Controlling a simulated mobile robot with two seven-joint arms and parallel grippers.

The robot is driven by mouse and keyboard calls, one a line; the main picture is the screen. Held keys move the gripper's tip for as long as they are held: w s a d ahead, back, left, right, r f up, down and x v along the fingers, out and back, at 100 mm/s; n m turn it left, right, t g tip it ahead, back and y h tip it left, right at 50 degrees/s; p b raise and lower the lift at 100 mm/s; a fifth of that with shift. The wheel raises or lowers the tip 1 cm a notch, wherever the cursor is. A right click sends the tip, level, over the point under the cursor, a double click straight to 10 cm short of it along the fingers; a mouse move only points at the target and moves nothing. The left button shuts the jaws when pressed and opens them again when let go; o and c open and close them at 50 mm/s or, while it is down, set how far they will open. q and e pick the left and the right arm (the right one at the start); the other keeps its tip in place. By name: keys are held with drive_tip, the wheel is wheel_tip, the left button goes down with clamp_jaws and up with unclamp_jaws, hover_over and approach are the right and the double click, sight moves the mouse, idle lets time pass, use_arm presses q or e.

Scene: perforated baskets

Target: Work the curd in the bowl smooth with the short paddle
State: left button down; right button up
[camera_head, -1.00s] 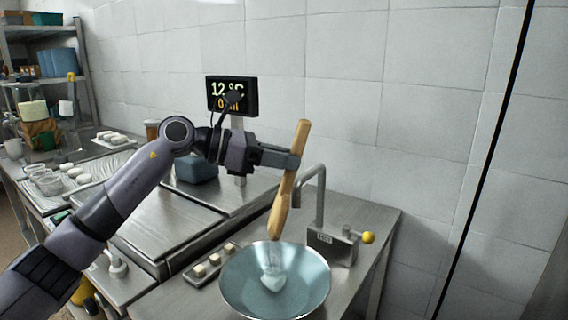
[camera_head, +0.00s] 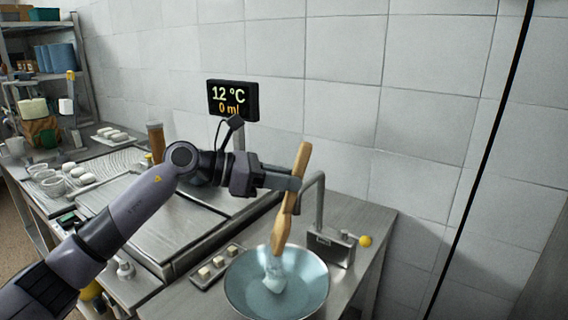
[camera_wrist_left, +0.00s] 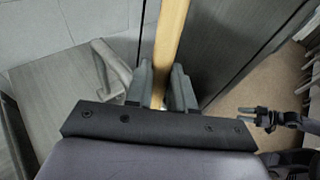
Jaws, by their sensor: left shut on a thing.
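My left gripper (camera_head: 296,184) is shut on the wooden short paddle (camera_head: 282,228) and holds it steeply tilted, with its lower end down inside the bowl. The pale blue metal bowl (camera_head: 312,291) stands on the steel counter's near right end. A small whitish curd lump (camera_head: 275,284) lies low in the bowl at the paddle's lower end. The paddle's tip is hard to tell from the curd. In the left wrist view the paddle (camera_wrist_left: 171,38) passes between the two fingers. A dark gripper, apparently my right one (camera_wrist_left: 262,116), shows small at the right; its jaw opening is unclear.
A tap (camera_head: 318,200) and a steel box (camera_head: 331,246) with a yellow knob (camera_head: 365,241) stand behind the bowl. A small tray (camera_head: 205,276) with white pieces lies left of it. A display (camera_head: 233,100) reads 12 °C and 0 ml.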

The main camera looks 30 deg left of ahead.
sight(282, 211)
use_arm(q)
drive_tip(key=shift+f+b, duration=2.05)
drive_tip(key=shift+f, duration=1.05)
drive_tip(key=shift+f, duration=0.25)
drive_tip(key=shift+d, duration=0.1)
drive_tip(key=shift+s+d, duration=0.25)
drive_tip(key=shift+s, duration=0.15)
drive_tip(key=shift+w+a+b, duration=0.1)
drive_tip(key=shift+b, duration=0.2)
drive_tip(key=shift+w+a+f, duration=0.1)
drive_tip(key=shift+w+a, duration=0.3)
drive_tip(key=shift+w, duration=0.15)
drive_tip(key=shift+a, duration=0.2)
drive_tip(key=shift+w, duration=0.1)
